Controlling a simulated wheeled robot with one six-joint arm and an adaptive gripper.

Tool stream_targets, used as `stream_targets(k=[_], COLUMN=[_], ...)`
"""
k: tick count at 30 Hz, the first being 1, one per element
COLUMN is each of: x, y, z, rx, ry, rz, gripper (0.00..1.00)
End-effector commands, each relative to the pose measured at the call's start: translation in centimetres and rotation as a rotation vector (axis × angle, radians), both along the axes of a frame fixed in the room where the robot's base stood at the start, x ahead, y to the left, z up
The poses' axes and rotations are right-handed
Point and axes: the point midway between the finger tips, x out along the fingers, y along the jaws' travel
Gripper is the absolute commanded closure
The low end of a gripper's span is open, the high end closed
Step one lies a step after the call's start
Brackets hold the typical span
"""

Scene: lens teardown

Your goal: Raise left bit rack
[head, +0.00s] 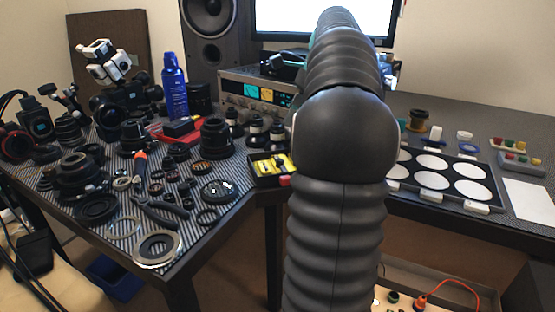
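Two small grey racks with red, yellow and green pieces stand on the right side of the table. The farther rack (511,146) sits slightly left of the nearer rack (520,167). Both rest on the tabletop, close to each other. These look like the bit racks, but no label shows which is the left one. My arm fills the middle of the picture and reaches up towards the monitor. My gripper is not clearly visible; my own arm hides that area, so its state and hold do not show.
A black tray of white discs (497,199) and a white sheet (529,202) lie in front of the racks. A brown spool (418,120) stands behind the tray. Lens parts crowd the striped left table, with a blue bottle (174,86). A monitor (275,20) stands behind.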

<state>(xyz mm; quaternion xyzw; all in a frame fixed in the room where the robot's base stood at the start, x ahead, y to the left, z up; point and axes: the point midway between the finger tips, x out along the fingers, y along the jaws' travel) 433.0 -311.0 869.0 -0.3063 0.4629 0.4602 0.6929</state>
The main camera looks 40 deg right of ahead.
Motion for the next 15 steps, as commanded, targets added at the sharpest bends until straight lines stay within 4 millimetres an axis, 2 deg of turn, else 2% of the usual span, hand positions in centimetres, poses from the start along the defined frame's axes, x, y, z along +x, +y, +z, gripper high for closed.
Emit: stream_targets(k=[1, 6, 15], x=[0.1, 0.6, 1.3], y=[0.5, 1.7, 3.2], z=[-1.2, -4.1, -7.8], rx=[0.001, 0.001, -0.001], ry=[0.001, 0.001, 0.0], rz=[0.002, 0.004, 0.005], gripper=[0.56, 0.56, 0.56])
